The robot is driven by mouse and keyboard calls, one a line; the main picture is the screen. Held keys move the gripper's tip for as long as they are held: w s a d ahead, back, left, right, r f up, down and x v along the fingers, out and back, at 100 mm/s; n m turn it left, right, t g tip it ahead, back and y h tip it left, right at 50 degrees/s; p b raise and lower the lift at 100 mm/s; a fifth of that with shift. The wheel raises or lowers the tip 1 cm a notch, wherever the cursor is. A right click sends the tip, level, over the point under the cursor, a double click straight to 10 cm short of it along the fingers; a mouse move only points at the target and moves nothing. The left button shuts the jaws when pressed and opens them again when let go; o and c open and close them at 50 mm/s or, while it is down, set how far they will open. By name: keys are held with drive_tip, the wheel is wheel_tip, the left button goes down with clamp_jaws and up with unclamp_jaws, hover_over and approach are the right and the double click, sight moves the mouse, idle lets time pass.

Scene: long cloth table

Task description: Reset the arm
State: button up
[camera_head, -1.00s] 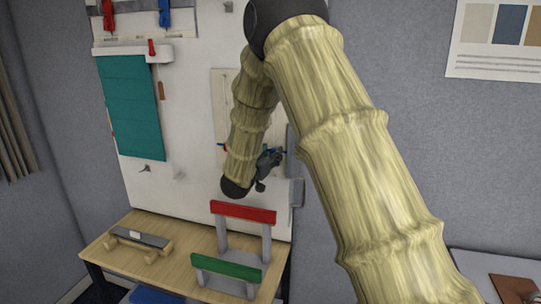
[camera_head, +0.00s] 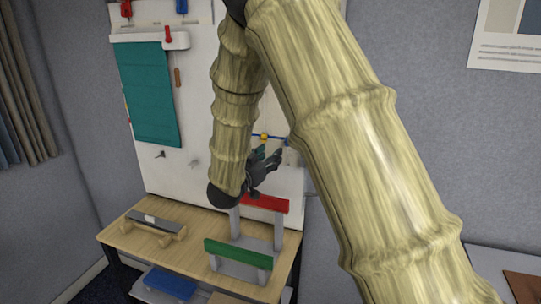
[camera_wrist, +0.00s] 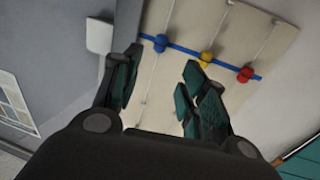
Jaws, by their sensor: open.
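My gripper (camera_head: 268,160) is open and empty in front of the white wall board, above the wooden table. In the wrist view its two dark fingers with green pads (camera_wrist: 160,88) stand apart, with nothing between them. Beyond them is a pale panel (camera_wrist: 225,30) with a blue bar (camera_wrist: 183,48) and blue, yellow and red balls on wires. My arm fills much of the head view and hides part of the board and wall.
The wooden table (camera_head: 196,221) holds a rack with a red bar (camera_head: 266,203) and a green bar (camera_head: 238,253), close below my gripper. A grey block on wooden supports (camera_head: 150,225) stands at the left. A teal cloth (camera_head: 150,95) hangs on the white board (camera_head: 200,130).

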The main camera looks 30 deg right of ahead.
idle(0.4)
drive_tip(key=s+d+f+n+g+y+p, duration=0.1)
drive_tip(key=s+f+n+y, duration=0.15)
drive_tip(key=f, duration=0.75)
drive_tip(key=s+f+n+y+p, duration=0.1)
drive_tip(key=s+f+n+y, duration=0.2)
drive_tip(key=f, duration=0.7)
drive_tip(key=s+a+f+n+g+y, duration=0.1)
drive_tip(key=s+f+n+g+y, duration=0.15)
drive_tip(key=s+f, duration=1.05)
drive_tip(key=s+a+f+n+g+y+b, duration=0.1)
drive_tip(key=s+a+f+g+y, duration=0.1)
drive_tip(key=s+a+f, duration=0.4)
drive_tip(key=s+a+f+n+g+y+b, duration=0.1)
drive_tip(key=s+a+f, duration=0.5)
drive_tip(key=s, duration=0.6)
drive_tip(key=s+a+f+n+g+y+b, duration=0.1)
drive_tip(key=s+a+f+y, duration=0.3)
drive_tip(key=s+f, duration=0.5)
drive_tip(key=shift+s+a+g+y+b, duration=0.3)
drive_tip(key=shift+s+a+g+b, duration=0.3)
drive_tip(key=shift+a+g+b, duration=0.4)
